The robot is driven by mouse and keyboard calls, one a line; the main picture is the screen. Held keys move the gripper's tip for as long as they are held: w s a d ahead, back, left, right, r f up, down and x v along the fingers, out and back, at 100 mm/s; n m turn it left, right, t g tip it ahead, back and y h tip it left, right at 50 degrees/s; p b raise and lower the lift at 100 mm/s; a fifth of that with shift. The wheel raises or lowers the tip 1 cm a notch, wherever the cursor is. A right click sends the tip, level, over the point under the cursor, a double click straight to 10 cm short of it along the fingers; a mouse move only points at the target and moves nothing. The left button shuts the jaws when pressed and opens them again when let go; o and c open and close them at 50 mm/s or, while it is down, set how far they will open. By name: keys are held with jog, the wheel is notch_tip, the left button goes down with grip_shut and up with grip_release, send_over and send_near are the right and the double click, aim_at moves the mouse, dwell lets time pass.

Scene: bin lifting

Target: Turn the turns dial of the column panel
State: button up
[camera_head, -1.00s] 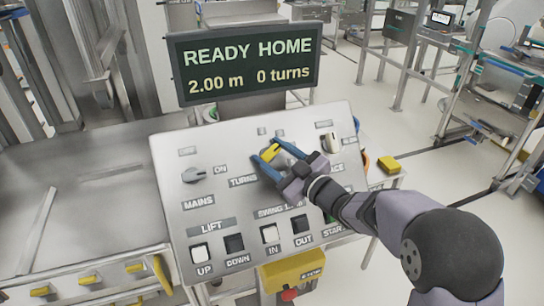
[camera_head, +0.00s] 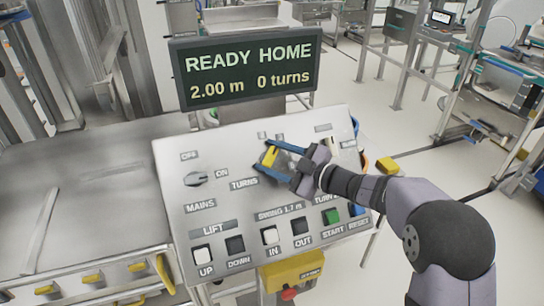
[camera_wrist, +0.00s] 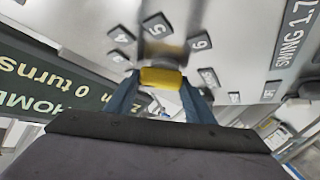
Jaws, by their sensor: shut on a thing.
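The turns dial is a yellow-topped knob (camera_head: 269,157) on the sloping grey column panel (camera_head: 225,215), right of the TURNS label. My gripper (camera_head: 263,154) reaches it from the right, its blue fingers on either side of the knob and shut on it. In the wrist view the yellow knob (camera_wrist: 160,77) sits between the fingertips, with number labels 3, 4, 5 and 6 around it. Which number it points at I cannot tell. The display (camera_head: 245,68) reads READY HOME, 2.00 m, 0 turns.
The MAINS switch (camera_head: 196,179) is left of the dial. White and dark LIFT and SWING buttons (camera_head: 270,235) and a green START button (camera_head: 331,215) line the lower panel. A yellow stop box with a red button (camera_head: 289,293) hangs below. My forearm passes over the panel's right side.

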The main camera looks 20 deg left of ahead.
jog(key=shift+r, duration=0.15)
jog(key=o, duration=1.1)
jog(key=shift+c, duration=0.2)
jog(key=shift+d, duration=0.4)
jog(key=b+v, duration=0.2)
jog(key=v, duration=0.4)
jog(key=shift+d, duration=0.2)
